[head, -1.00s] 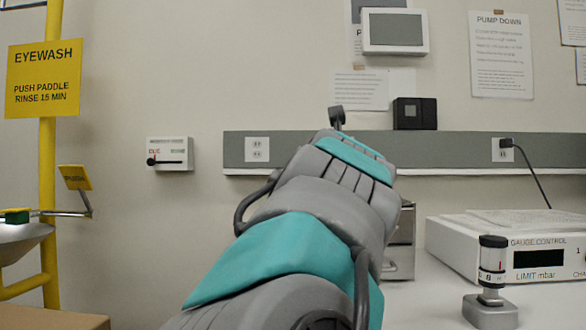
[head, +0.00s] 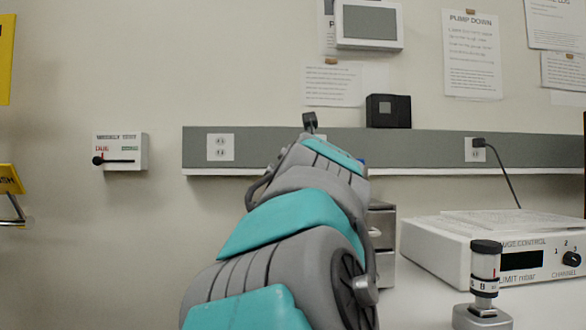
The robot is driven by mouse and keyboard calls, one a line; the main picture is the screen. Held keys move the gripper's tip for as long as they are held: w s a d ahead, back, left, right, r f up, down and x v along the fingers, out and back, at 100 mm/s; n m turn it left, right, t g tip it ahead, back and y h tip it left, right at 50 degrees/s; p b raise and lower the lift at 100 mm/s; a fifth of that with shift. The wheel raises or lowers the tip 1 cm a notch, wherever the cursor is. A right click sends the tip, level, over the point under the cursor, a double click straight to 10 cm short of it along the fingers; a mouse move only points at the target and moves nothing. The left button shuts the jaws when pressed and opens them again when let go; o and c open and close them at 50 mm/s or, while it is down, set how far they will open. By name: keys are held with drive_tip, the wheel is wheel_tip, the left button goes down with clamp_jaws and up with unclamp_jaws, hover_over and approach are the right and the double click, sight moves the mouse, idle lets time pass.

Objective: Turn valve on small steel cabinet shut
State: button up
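A small steel cabinet (head: 383,248) stands on the white bench, mostly hidden behind my arm. Only its right part with drawer-like fronts shows, and I cannot make out a valve on it. My arm reaches forward from the bottom middle toward the wall, and its links hide its far end.
A white gauge control box (head: 470,255) and a small cylindrical gauge (head: 485,280) stand on the bench at right. A white wall box (head: 121,152) with a black lever is at left. A grey outlet rail (head: 420,150) runs along the wall; a cable hangs from it.

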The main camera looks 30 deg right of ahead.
drive_tip(key=shift+w+d, duration=0.15)
drive_tip(key=c, duration=1.4)
